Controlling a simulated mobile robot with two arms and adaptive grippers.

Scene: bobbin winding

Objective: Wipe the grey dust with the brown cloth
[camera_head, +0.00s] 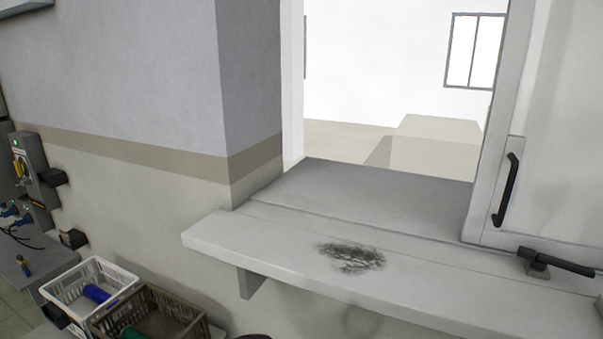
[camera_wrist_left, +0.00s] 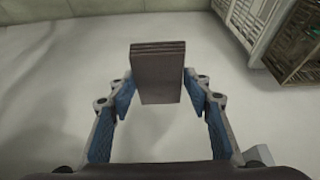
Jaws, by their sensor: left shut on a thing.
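The grey dust (camera_head: 350,257) is a dark smudged patch on the white sill (camera_head: 225,240), near its front edge, in the head view. In the left wrist view, the brown cloth (camera_wrist_left: 158,70) is a folded, dark brown block. My left gripper (camera_wrist_left: 158,88) is shut on it, with the blue-padded fingers on either side. The cloth is held over a pale floor, away from the dust. The left gripper cannot be made out in the head view. My right gripper is in neither view.
A white crate (camera_head: 62,290) and a brown crate (camera_head: 160,296) stand low at the left. A black handle (camera_head: 556,262) lies at the sill's right, beside a window frame with another black handle (camera_head: 506,190). The sill around the dust is clear.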

